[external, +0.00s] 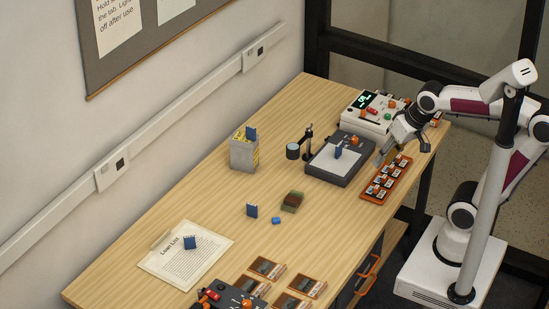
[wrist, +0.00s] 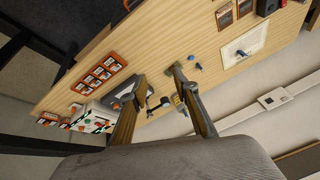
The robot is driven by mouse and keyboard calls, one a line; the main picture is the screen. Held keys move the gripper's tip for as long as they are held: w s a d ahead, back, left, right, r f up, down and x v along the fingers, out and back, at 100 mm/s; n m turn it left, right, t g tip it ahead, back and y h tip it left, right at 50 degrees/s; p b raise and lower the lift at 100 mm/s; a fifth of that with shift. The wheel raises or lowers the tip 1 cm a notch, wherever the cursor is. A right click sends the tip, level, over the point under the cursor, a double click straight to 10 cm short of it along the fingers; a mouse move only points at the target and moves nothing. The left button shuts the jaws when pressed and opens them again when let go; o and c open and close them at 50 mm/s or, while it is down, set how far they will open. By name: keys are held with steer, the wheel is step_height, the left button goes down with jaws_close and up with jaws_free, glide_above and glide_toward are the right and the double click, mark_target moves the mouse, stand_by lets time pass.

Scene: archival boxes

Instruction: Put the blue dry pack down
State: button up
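Several blue items are in view, and I cannot tell which is the dry pack. A small blue piece (external: 277,220) lies flat on the table, close to an upright blue piece (external: 252,211). Other blue pieces are on the loan list sheet (external: 190,242), on the dark-framed light pad (external: 338,153) and at the top of the grey box (external: 252,133). My gripper (external: 408,141) is above the table's right end, near the orange tray. In the wrist view my gripper (wrist: 159,75) has its fingers wide apart, with nothing held between them.
The orange tray (external: 364,197) holds several small items. A white device (external: 358,105) stands at the back right. A dark green-brown block (external: 292,201) sits mid-table. Several brown cards (external: 267,267) and a dark control box (external: 235,300) are at the front.

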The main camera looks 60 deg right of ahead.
steer(key=s+f+n, duration=0.1)
steer(key=s+n, duration=0.3)
steer(key=s, duration=0.1)
steer(key=shift+s+d+f+n+t, duration=0.3)
steer(key=shift+s+d, duration=0.1)
steer(key=shift+d, duration=0.05)
stand_by(1.0)
